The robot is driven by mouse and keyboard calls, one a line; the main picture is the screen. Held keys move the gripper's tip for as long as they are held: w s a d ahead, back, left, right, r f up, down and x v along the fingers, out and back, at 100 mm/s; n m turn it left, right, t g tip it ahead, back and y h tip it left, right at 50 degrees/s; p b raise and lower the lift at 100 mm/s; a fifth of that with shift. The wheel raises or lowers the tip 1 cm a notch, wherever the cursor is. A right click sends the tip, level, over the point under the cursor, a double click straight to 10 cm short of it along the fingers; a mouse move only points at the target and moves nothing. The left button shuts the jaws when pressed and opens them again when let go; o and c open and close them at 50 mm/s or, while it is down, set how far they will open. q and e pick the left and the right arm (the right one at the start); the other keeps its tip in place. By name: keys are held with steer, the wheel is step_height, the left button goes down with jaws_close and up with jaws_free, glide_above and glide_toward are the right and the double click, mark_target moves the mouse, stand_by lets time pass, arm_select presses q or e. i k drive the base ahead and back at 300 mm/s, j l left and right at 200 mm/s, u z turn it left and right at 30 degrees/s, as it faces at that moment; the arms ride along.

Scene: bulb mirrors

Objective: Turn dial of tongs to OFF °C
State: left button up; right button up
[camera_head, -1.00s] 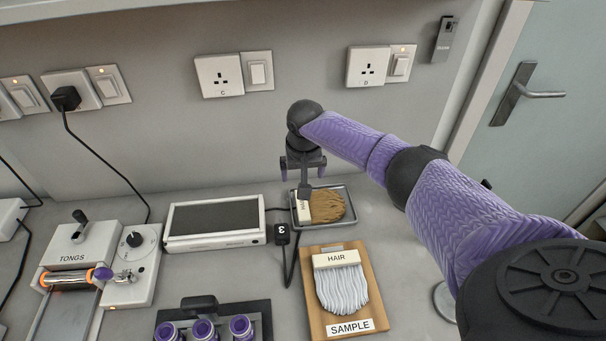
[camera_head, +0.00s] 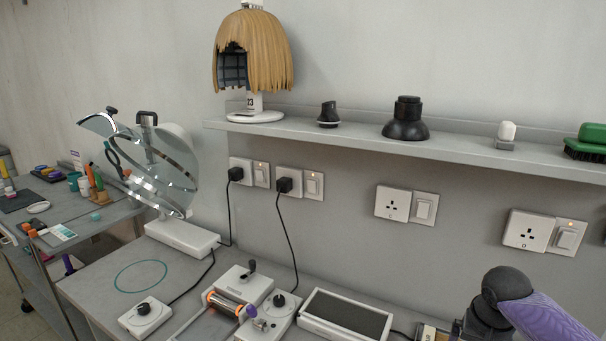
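The tongs unit (camera_head: 243,286) is a white box on the counter with a black lever on top. A metal barrel with a glowing orange ring (camera_head: 229,304) lies along its front. The tongs dial (camera_head: 279,300) is a black knob on a white base just right of the unit; its setting is too small to read. My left gripper is out of view.
A second black dial (camera_head: 143,309) on a white base stands left of the tongs. A round mirror apparatus (camera_head: 158,165) is behind it. A dark-topped white panel (camera_head: 346,315) lies right of the tongs dial. A shelf (camera_head: 450,148) with a wig overhangs the counter.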

mark_target(278, 300)
steer(key=k, duration=1.05)
